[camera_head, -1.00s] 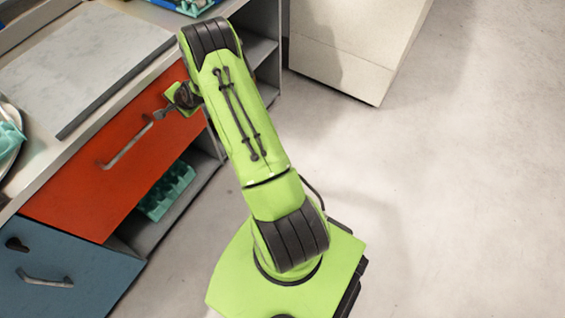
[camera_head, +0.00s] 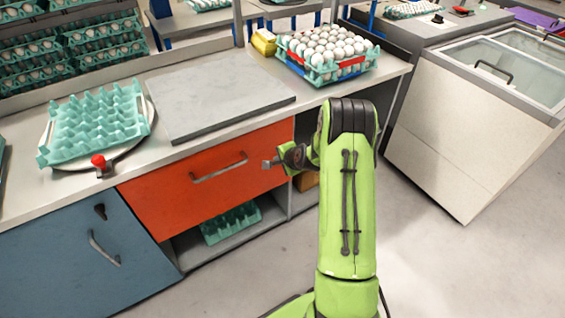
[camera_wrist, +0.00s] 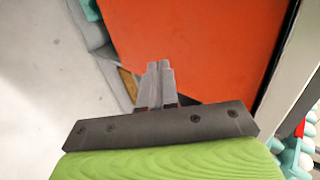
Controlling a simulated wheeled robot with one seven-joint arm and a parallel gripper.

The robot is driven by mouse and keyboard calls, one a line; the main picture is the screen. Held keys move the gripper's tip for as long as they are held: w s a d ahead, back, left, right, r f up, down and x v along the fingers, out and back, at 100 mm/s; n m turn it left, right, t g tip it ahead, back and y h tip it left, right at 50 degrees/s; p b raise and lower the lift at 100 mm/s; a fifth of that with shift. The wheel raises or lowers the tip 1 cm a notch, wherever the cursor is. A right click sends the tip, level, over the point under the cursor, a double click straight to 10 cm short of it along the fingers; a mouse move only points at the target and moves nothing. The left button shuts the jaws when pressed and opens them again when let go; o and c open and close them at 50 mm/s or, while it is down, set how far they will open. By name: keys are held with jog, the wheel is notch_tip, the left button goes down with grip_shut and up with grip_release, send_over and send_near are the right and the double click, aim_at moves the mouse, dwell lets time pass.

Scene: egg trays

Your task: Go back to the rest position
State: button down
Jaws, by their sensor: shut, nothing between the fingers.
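My gripper (camera_head: 268,163) is at the end of my folded green arm, in front of the right part of the red-orange drawer front (camera_head: 170,195). In the wrist view, the two grey fingers of my gripper (camera_wrist: 159,68) are together with nothing between them. The red-orange drawer front (camera_wrist: 205,45) fills much of the wrist view behind them. The drawer looks closed. I cannot tell how far the fingertips are from the drawer front.
An empty teal egg tray (camera_head: 92,122) sits on a round plate at the counter's left. A grey slab (camera_head: 218,100) lies mid-counter. A full egg tray (camera_head: 325,55) stands at the right. A glass-topped white cabinet (camera_head: 445,140) stands further right. Open floor lies between.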

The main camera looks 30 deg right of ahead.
jog(key=p+v, duration=0.1)
jog(key=v, duration=0.6)
